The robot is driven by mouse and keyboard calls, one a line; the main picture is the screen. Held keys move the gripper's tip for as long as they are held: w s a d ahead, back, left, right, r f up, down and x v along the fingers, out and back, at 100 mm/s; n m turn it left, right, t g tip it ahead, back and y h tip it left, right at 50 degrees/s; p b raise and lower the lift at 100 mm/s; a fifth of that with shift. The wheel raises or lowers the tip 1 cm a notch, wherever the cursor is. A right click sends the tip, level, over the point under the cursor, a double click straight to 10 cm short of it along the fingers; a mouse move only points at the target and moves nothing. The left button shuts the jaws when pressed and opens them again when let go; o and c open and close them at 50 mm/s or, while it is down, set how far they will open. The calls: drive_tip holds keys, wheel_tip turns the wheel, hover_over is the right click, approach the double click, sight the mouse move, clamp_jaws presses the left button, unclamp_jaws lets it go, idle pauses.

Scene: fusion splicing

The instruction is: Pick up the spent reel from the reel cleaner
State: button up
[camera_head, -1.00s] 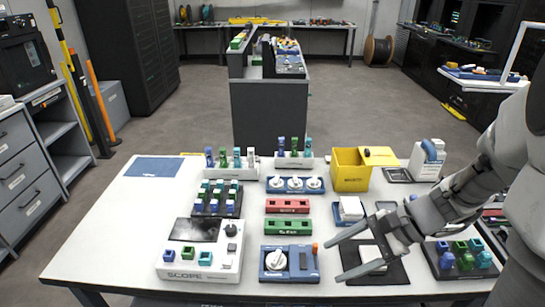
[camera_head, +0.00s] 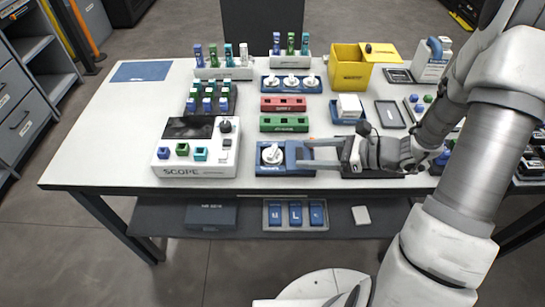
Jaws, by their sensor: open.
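The reel cleaner (camera_head: 287,168) is a flat blue device near the table's front edge. A white reel (camera_head: 273,155), which I take as the spent reel, sits at its left end with a knob on top. My gripper (camera_head: 304,154) is open and empty, reaching in from the right. Its two fingers point left, and their tips are over or beside the cleaner's right end, to the right of the reel. The fingers partly hide that end of the cleaner. I cannot tell how high they are above it.
A white scope (camera_head: 197,148) stands left of the cleaner. Green (camera_head: 284,123) and red (camera_head: 283,103) blocks lie behind it. A blue holder (camera_head: 291,87) with white reels stands further back. A yellow bin (camera_head: 350,72) is at the back right. The table's left front is clear.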

sight(275, 151)
drive_tip(key=x, duration=0.3)
drive_tip(key=b+x, duration=0.1)
drive_tip(key=x, duration=0.5)
drive_tip(key=shift+w+a+r+b, duration=0.1)
drive_tip(key=shift+a+r+b, duration=0.05)
drive_tip(key=shift+r+b, duration=0.15)
drive_tip(key=c, duration=1.1)
drive_tip(key=shift+c, duration=0.2)
